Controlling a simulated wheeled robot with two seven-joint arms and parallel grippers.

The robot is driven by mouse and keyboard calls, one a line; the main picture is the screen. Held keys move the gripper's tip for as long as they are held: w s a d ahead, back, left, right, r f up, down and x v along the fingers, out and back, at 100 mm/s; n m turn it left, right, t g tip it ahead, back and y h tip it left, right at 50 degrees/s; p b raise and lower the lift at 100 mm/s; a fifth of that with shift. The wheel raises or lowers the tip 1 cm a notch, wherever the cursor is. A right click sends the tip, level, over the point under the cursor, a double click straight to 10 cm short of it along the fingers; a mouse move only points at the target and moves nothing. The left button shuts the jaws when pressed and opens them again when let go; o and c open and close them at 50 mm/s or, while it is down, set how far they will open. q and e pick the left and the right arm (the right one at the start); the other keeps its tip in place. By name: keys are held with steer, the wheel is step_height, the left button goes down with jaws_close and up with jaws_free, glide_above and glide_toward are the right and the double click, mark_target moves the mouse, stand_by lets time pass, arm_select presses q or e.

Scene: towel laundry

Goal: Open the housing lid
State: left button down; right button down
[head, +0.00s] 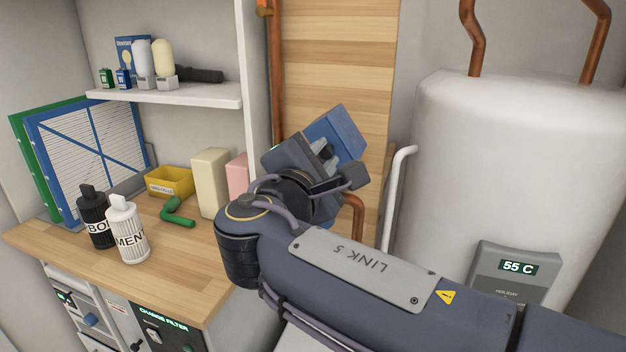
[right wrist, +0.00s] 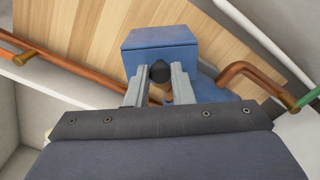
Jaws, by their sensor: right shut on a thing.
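The blue housing lid (head: 345,130) shows as a tilted blue block in front of the wood panel, partly hidden by my right gripper (head: 322,152). In the right wrist view the blue lid (right wrist: 160,42) is just past the fingers, with a dark round knob (right wrist: 160,72) on its near side. My right gripper (right wrist: 159,80) is shut on this knob, one grey finger on each side. More blue housing (right wrist: 207,88) shows behind the right finger, beside a copper pipe (right wrist: 245,72). How far the lid stands open cannot be told. My left gripper is not in view.
A white tank (head: 500,150) with a 55 C display stands at right, and a white pipe (head: 396,195) runs beside it. On the wooden counter (head: 190,265) at left are a black bottle (head: 96,222), a white bottle (head: 128,230), a yellow tray (head: 168,182) and upright blocks.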

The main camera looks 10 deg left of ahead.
steer(key=shift+s+d+f+m+b, duration=0.15)
steer(key=shift+d+f+m+b, duration=0.4)
steer(key=shift+m+b, duration=1.35)
steer(key=shift+s+d+f+m+b, duration=0.2)
steer(key=shift+d+m+b, duration=0.7)
steer(key=shift+m+b, duration=0.95)
steer(key=shift+s+d+f+m+b, duration=0.1)
steer(key=shift+d+f+m+b, duration=0.45)
steer(key=shift+m+b, duration=1.3)
steer(key=shift+d+r+n+b, duration=0.15)
steer(key=shift+r+n+b, duration=0.15)
steer(key=shift+b, duration=0.15)
steer(key=c, duration=1.3)
jaws_free()
steer(key=s, duration=0.2)
steer(key=s+a, duration=0.1)
steer(key=s, duration=0.4)
steer(key=shift+s+a, duration=0.25)
steer(key=shift+s, duration=0.1)
